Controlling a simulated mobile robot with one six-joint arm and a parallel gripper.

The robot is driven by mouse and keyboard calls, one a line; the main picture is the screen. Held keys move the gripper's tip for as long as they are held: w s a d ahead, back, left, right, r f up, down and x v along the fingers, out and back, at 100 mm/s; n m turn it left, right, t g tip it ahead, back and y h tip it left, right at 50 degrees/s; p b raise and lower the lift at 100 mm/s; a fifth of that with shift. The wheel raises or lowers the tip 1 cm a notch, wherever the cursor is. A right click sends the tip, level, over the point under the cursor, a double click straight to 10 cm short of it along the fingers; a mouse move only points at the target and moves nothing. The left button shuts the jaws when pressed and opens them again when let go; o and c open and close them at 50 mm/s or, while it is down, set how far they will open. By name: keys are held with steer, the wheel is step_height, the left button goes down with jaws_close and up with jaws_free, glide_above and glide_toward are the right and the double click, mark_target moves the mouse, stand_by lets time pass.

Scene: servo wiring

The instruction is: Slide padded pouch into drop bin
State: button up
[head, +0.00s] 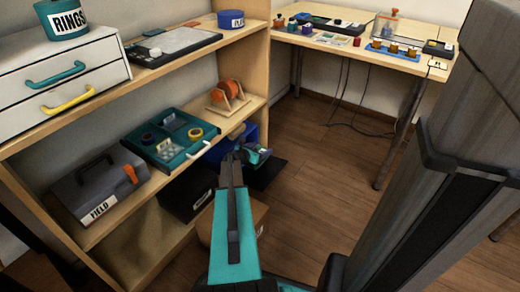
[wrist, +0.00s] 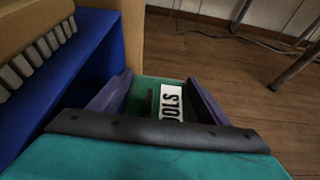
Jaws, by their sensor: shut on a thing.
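The padded pouch appears to be the green piece (wrist: 144,92) between my gripper's two dark fingers (wrist: 158,98) in the wrist view. It bears a white label, partly hidden, whose visible letters read "OOLS". My gripper is shut on it. In the head view my gripper (head: 252,154) is low beside the shelf's right end, and the pouch is hard to tell from it. A blue bin (head: 246,134), likely the drop bin, is just behind my gripper. In the wrist view a blue surface (wrist: 62,88) lies left of the fingers, with a row of grey blocks. The bin's inside is hidden.
The wooden shelf (head: 122,218) stands at left, with a grey FIELD case (head: 98,188) and teal tray (head: 168,152). A black box (head: 187,190) and a cardboard box (head: 262,215) sit low near my arm.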

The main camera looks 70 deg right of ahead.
steer(key=shift+f+b, duration=1.7)
steer(key=shift+f, duration=0.7)
steer(key=o, duration=1.2)
steer(key=shift+o, duration=0.2)
steer(key=shift+r+p, duration=0.5)
steer(key=shift+r, duration=0.25)
step_height(320, 180, up, 3)
steer(key=shift+f+p, duration=0.2)
steer(key=shift+p, duration=0.65)
steer(key=s+a+p, duration=0.1)
steer(key=s+a, duration=0.1)
steer(key=a, duration=0.5)
steer(key=s+a+r+p, duration=0.1)
steer(key=s+a+p, duration=0.1)
steer(key=a, duration=0.6)
steer(key=shift+s, duration=0.75)
